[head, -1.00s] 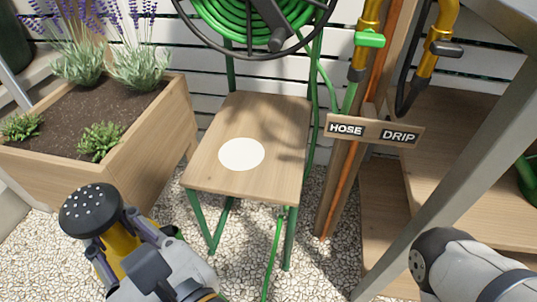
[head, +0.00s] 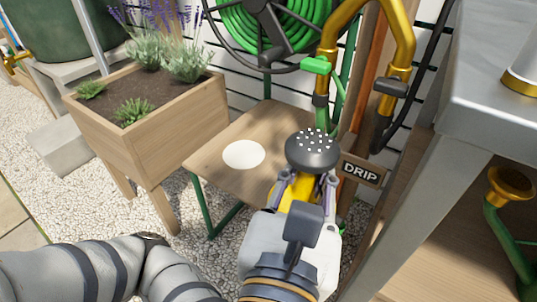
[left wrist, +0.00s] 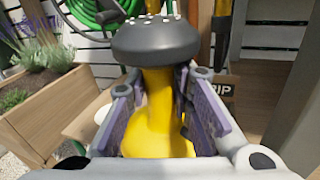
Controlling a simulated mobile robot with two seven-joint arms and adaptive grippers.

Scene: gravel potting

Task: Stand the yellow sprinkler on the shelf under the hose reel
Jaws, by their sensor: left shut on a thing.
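The yellow sprinkler (left wrist: 158,100) has a dark perforated round head. My left gripper (head: 305,187) is shut on its yellow body, with the head facing up. In the head view the sprinkler's dark head (head: 312,150) covers the right part of the wooden shelf (head: 215,166). The shelf stands under the hose reel (head: 265,25), which holds coiled green hose. A white round spot (head: 244,154) on the shelf is bare and lies left of the sprinkler. In the left wrist view the gripper's two fingers flank the yellow body. My right gripper is not in view.
A wooden planter (head: 160,125) with lavender stands left of the shelf. Brass pipes with a green-handled valve (head: 316,65) and a DRIP sign (head: 361,172) are close on the right. A grey metal table (head: 490,120) fills the right side.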

